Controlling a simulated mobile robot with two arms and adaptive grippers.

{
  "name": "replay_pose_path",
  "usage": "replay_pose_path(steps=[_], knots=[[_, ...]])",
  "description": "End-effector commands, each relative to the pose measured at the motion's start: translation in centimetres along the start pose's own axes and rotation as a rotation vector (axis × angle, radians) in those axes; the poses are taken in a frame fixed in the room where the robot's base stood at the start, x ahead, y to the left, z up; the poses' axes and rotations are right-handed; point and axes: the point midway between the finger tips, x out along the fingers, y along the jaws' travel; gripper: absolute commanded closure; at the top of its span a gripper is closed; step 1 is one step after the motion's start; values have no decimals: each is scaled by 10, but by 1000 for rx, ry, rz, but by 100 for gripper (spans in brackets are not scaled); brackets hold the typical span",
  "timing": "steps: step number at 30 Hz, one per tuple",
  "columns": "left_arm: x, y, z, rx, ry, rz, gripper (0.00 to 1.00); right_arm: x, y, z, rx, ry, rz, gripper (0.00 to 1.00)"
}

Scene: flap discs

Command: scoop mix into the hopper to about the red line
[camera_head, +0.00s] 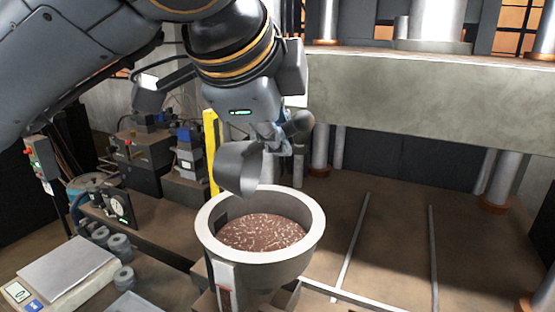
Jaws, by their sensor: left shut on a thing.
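My left gripper (270,137) is shut on a grey metal scoop (237,168), with a dark rounded handle end (299,124) sticking out to the right. The scoop hangs tilted above the left back part of the hopper rim. Its inside is turned away, so I cannot tell whether it holds mix. The round hopper (312,222) has a wide pale rim and grey sides. Brown mix (262,233) with pale flecks lies inside it, below the rim. A pale strip with a red mark (226,297) shows low on the hopper's front. My right gripper is out of view.
A scale (65,270) with a flat plate stands at the lower left. Small grey cylinders (119,245) and a dial gauge (120,206) are near it. A yellow post (211,150) rises behind the hopper. A large press beam (430,98) spans the back right.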

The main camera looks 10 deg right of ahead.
Motion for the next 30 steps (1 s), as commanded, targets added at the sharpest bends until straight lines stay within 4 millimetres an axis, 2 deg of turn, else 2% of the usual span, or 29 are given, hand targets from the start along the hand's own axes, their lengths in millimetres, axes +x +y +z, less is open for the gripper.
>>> replay_pose_path(steps=[1, 3, 9, 12, 14, 21, 24, 30], knots=[[2, 0, 14, -58, 48, 2, 100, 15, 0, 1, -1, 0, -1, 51], [-1, -4, 29, -133, 123, 6, 100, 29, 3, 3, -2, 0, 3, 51], [-4, -9, 69, -322, 315, 20, 100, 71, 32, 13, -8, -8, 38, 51], [-6, -13, 90, -418, 412, 25, 100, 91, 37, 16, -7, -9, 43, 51], [-6, -15, 105, -489, 485, 36, 100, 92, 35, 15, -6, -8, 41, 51], [1, -12, 163, -781, 777, 56, 100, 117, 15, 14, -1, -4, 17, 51], [12, -2, 179, -892, 893, 65, 100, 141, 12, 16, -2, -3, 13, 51], [20, 5, 202, -1059, 1063, 75, 100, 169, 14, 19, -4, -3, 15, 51]])
